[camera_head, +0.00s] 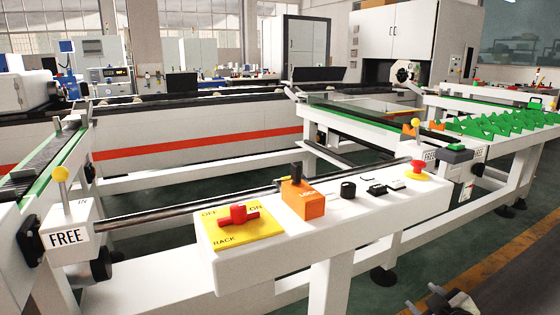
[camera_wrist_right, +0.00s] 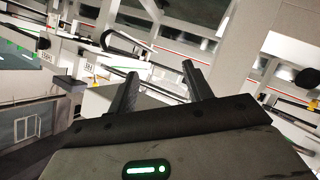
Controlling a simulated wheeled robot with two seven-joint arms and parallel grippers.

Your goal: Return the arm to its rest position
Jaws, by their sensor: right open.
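My right gripper (camera_head: 440,300) shows at the bottom right edge of the head view, low and in front of the white control panel (camera_head: 375,208), apart from it. In the right wrist view its two dark fingers (camera_wrist_right: 160,82) stand apart with nothing between them. The panel carries a red rotary switch on a yellow plate (camera_head: 238,222), an orange box with a black lever (camera_head: 303,199), a black knob (camera_head: 348,189) and a red button (camera_head: 416,170). My left gripper is not in view.
A white post marked FREE (camera_head: 68,238) with a yellow-topped lever stands at the left. A rack with green toothed strips (camera_head: 500,123) stands at the right. White frame beams run below the panel. Green floor (camera_head: 425,275) is open at the lower right, with a yellow line.

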